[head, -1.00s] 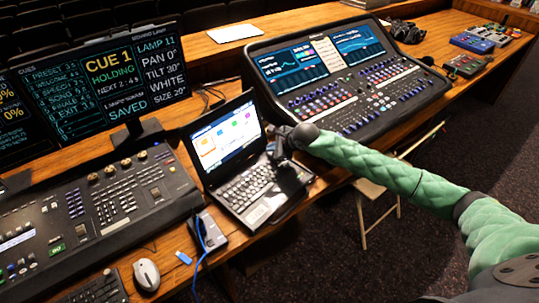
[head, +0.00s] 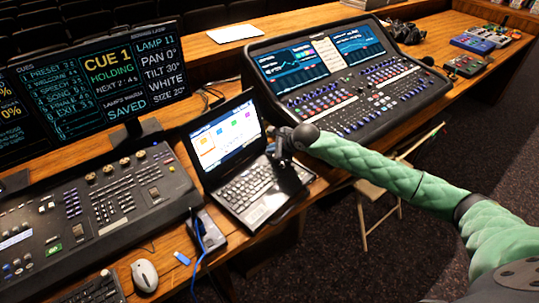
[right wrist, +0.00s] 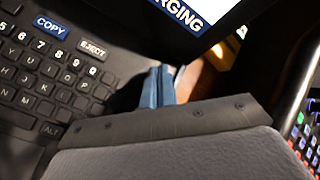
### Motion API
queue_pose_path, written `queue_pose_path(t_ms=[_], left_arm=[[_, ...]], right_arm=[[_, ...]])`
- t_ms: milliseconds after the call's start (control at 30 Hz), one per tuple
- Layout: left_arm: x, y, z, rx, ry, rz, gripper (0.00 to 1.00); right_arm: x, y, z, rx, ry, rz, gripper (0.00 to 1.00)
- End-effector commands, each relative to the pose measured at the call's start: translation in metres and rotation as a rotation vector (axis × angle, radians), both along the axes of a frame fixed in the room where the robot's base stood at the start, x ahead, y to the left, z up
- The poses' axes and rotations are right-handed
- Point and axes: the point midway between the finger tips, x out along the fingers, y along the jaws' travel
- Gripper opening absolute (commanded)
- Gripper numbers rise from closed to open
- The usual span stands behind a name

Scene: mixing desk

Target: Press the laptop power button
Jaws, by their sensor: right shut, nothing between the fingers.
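The open black laptop (head: 236,206) stands on the wooden desk, its screen (head: 225,138) lit and its keyboard (head: 258,181) facing up. My right gripper (head: 281,157) is at the right side of the laptop, by the hinge end of the keyboard. In the right wrist view the two blue fingers (right wrist: 158,86) are shut together with nothing between them. They are beside the right end of the keys (right wrist: 60,75), below the screen's lower edge. I cannot make out the power button; the gripper may hide it. My left gripper is not in view.
A mixing console (head: 350,75) stands close to the right of the laptop. A lighting desk (head: 85,215) and a monitor (head: 105,65) are on the left. A mouse (head: 145,275), a blue cable (head: 204,262) and a small grey box (head: 210,228) are near the laptop's front left.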

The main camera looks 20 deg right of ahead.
Motion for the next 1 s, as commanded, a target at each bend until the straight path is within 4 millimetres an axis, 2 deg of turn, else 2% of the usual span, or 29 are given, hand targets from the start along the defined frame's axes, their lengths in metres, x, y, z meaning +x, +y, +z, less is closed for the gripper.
queue_pose_path(t_ms=[1000], left_arm=[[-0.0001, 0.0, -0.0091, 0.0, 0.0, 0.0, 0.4]], right_arm=[[-0.0001, 0.0, -0.0062, 0.0, 0.0, 0.0, 0.0]])
